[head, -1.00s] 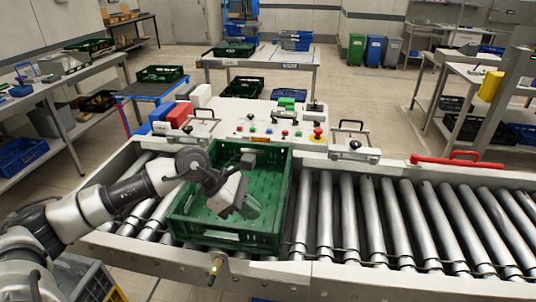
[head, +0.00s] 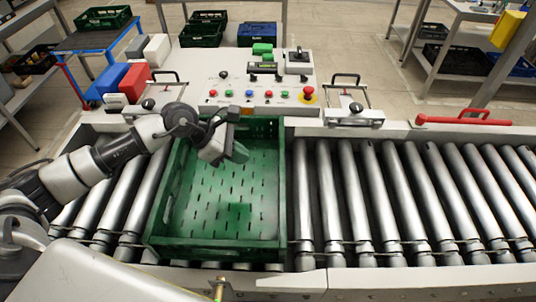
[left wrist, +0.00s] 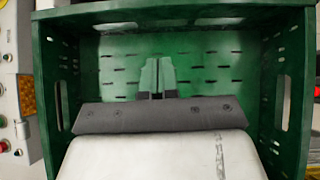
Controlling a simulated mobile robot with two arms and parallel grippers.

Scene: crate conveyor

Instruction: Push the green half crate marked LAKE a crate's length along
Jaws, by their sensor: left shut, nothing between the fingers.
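The green half crate (head: 277,195) sits on the conveyor rollers, left of the middle in the head view. It looks empty, with a slotted floor, and I cannot read any marking on it. My left gripper (head: 239,152) is over the far part of the crate, inside its outline. In the left wrist view the crate's walls (left wrist: 292,90) stand on both sides of the gripper (left wrist: 157,72). Its two fingers are together, with nothing between them. I cannot tell whether they touch the crate. My right gripper is not in view.
The roller conveyor (head: 385,200) is clear to the right of the crate. A control panel (head: 245,85) with buttons stands behind it. A red handle (head: 463,118) lies along the far rail at right. Red (head: 133,82) and blue blocks stand at the back left.

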